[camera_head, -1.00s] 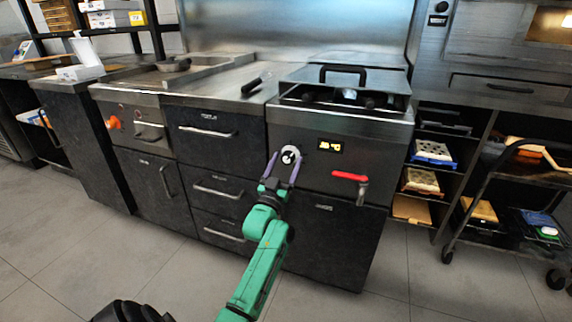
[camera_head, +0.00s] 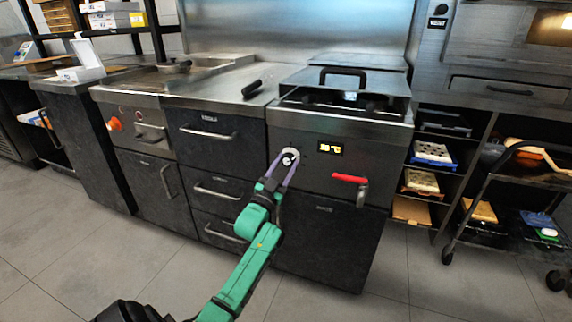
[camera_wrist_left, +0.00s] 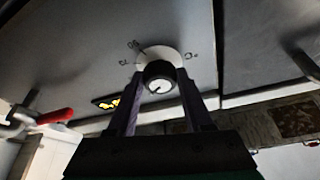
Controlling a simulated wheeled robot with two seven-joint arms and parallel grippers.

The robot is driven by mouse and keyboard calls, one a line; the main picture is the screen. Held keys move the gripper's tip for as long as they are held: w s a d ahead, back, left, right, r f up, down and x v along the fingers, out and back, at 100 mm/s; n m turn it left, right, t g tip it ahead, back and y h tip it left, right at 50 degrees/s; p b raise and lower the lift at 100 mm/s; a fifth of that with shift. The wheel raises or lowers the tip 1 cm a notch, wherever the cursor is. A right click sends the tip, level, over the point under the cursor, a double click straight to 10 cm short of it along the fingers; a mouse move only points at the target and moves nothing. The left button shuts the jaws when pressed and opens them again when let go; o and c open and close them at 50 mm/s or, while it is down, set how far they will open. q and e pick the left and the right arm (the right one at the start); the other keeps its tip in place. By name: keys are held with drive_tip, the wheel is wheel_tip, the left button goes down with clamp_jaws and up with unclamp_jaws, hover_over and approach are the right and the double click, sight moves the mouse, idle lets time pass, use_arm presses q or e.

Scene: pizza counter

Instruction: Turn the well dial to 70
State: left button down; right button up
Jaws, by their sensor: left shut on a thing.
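The well dial (camera_head: 289,158) is a round black knob on a pale disc, on the front of the steel unit with the lidded well. In the left wrist view the dial (camera_wrist_left: 159,78) shows a light pointer mark on its face. My left gripper (camera_head: 286,162) is shut on the dial, with a finger on either side; its fingers also show in the left wrist view (camera_wrist_left: 160,92). A lit yellow display (camera_head: 330,147) sits right of the dial; its digits are too small to read surely. My right gripper is not in view.
A red-handled tap (camera_head: 350,179) sticks out right of the dial, below the display. The well lid with a black handle (camera_head: 343,72) is above. Drawers with bar handles (camera_head: 208,134) are left. A wheeled cart (camera_head: 500,190) stands right.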

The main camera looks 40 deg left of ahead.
use_arm(q)
drive_tip(key=m+h, duration=0.1)
drive_tip(key=m, duration=0.1)
drive_tip(key=shift+a+m+p, duration=0.1)
drive_tip(key=shift+m+p, duration=0.2)
drive_tip(key=shift+m, duration=0.1)
drive_tip(key=m+g+h+p, duration=0.1)
drive_tip(key=m, duration=0.2)
drive_tip(key=m+h+p, duration=0.1)
drive_tip(key=m+p, duration=0.1)
drive_tip(key=m, duration=0.2)
drive_tip(key=m+g+h+p, duration=0.1)
drive_tip(key=m+h, duration=0.1)
drive_tip(key=m, duration=0.2)
drive_tip(key=shift+s+a+r+g, duration=0.1)
drive_tip(key=shift+a+r+g, duration=0.05)
drive_tip(key=shift+r+g, duration=0.15)
drive_tip(key=shift+m+h+p, duration=0.3)
drive_tip(key=shift+m+p, duration=0.25)
drive_tip(key=shift+m, duration=0.35)
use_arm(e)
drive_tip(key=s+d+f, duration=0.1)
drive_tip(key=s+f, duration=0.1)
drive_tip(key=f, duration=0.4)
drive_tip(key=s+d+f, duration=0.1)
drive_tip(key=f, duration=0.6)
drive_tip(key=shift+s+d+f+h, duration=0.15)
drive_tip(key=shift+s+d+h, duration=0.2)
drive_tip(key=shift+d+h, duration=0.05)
